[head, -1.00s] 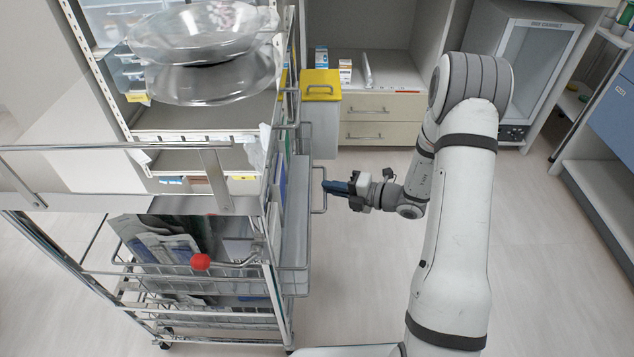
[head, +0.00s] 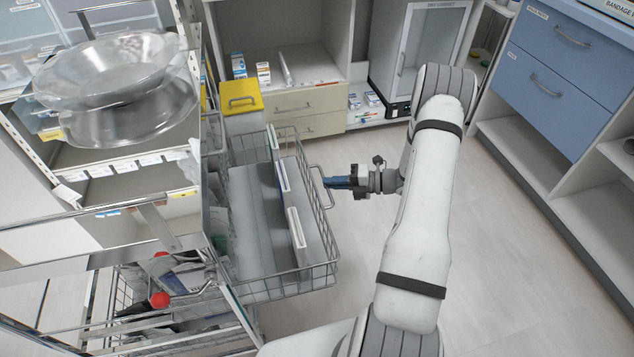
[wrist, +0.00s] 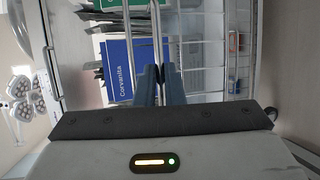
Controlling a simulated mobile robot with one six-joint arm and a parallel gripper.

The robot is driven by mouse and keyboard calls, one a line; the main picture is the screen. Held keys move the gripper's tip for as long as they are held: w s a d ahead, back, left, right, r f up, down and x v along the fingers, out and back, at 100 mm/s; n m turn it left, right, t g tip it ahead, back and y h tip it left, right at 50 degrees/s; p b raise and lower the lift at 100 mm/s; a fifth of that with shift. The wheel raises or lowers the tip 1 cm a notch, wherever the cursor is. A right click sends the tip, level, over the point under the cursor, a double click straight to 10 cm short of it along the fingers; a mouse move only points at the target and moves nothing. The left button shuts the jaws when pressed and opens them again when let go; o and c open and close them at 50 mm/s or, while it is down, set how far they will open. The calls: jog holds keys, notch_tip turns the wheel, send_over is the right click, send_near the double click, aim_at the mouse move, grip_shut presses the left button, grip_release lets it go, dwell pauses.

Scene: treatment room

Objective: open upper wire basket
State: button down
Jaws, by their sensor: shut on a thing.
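The upper wire basket (head: 290,283) is drawn out of the cart toward the right in the head view. It holds upright folders and a grey lining. Its wire handle (head: 319,187) sticks out from the right side. My gripper (head: 328,182) is at this handle, with its blue fingers shut on it. In the wrist view my gripper's fingers (wrist: 159,85) close around the vertical handle wires, with the basket front just beyond. A blue "Corvanita" box (wrist: 117,68) shows behind the wires. The exact contact at the fingertips is small in the head view.
A yellow-lidded bin (head: 241,97) stands behind the upper basket. Beige drawers (head: 305,101) and blue drawers (head: 555,60) line the back and right. Floor right of my gripper is clear.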

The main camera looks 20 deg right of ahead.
jog(key=shift+s+d, duration=0.1)
jog(key=shift+d, duration=1.3)
jog(key=c, duration=1.5)
grip_release()
jog(key=shift+d+p, duration=0.1)
jog(key=shift+p, duration=0.2)
jog(key=p+v, duration=0.1)
jog(key=v, duration=0.6)
jog(key=shift+s+d, duration=0.15)
jog(key=shift+d, duration=0.1)
